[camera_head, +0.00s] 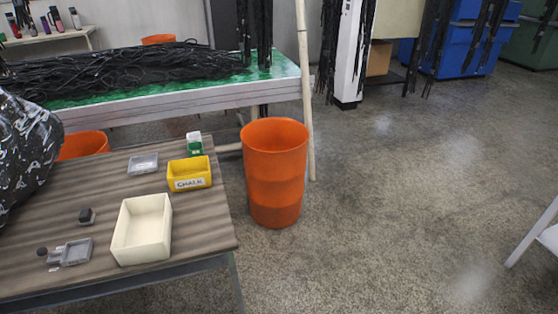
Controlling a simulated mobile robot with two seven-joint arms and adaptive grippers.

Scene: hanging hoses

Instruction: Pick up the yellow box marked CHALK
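The yellow box (189,173) is an open-topped tray with a white label reading CHALK on its front face. It stands upright on the wooden table (95,188) near the table's right edge. Its inside looks empty, but this is hard to tell at this size. Neither of my grippers shows in the head view.
A cream open box (142,229) stands in front of the yellow box. A small green and white carton (194,144) stands just behind it, and a grey tray (143,164) to its left. An orange bin (275,172) stands on the floor right of the table. Open floor lies further right.

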